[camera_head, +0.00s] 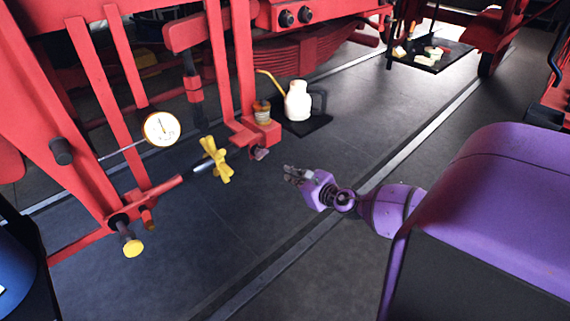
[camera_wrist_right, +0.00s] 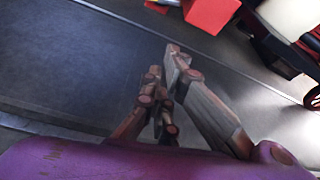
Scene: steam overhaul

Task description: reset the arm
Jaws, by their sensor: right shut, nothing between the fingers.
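My right gripper (camera_head: 295,174) is at the end of my purple right arm (camera_head: 395,208), over the dark floor in the middle of the head view. In the right wrist view the gripper (camera_wrist_right: 168,85) has its fingers together, with nothing between them. It is apart from the red frame (camera_head: 120,90) to its left. My left gripper is not in view.
A yellow valve handle (camera_head: 215,160), a white-faced gauge (camera_head: 161,128) and a yellow knob (camera_head: 134,248) are on the red frame. A white oil can (camera_head: 298,102) stands on a dark tray (camera_head: 312,126). Floor around my gripper is clear.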

